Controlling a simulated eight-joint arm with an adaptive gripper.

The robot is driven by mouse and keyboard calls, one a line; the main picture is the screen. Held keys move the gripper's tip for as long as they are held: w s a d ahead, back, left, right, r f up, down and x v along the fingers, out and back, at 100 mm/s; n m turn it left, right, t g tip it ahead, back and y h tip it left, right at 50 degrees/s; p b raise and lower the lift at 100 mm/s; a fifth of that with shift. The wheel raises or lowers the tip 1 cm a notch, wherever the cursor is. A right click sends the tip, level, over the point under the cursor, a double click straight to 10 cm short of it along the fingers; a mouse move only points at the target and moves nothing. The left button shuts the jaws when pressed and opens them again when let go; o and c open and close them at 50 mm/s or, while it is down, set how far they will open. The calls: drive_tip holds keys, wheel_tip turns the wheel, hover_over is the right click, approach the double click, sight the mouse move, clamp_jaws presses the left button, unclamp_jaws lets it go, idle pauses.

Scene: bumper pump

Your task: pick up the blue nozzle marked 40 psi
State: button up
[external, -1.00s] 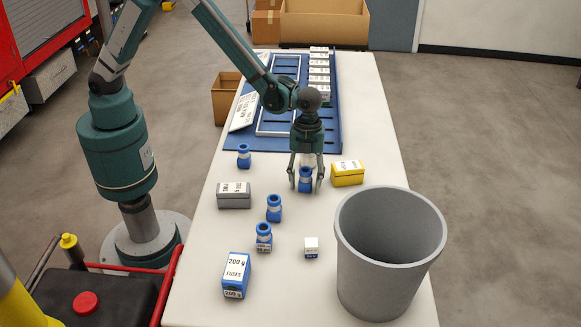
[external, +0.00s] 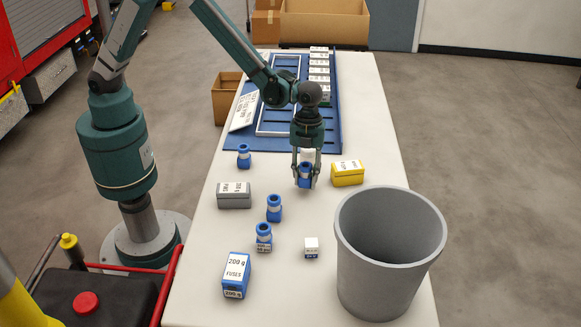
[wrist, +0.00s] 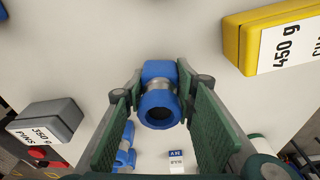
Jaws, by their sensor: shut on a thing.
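Several blue nozzles with pale bands stand on the white table. My gripper (external: 305,180) is shut on one blue nozzle (external: 305,172) left of the yellow box, its fingers on both sides of it. In the wrist view the same nozzle (wrist: 160,95) sits between the green finger pads, its round open end toward the camera. No psi marking on it is readable. Other blue nozzles stand apart: one at the back left (external: 243,156), one in the middle (external: 274,208), and one in front of that (external: 264,238) with a white label too small to read.
A yellow box (external: 347,173) is close on the right of my gripper. A grey box (external: 234,196), a blue fuses box (external: 236,277), a small white-topped block (external: 311,247) and a large grey bin (external: 362,285) stand around. A blue tray (external: 331,135) lies behind.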

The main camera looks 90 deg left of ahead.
sight(305, 166)
wheel_tip(305, 166, up, 8)
drive_tip(key=shift+p, duration=0.75)
drive_tip(key=shift+s, duration=0.1)
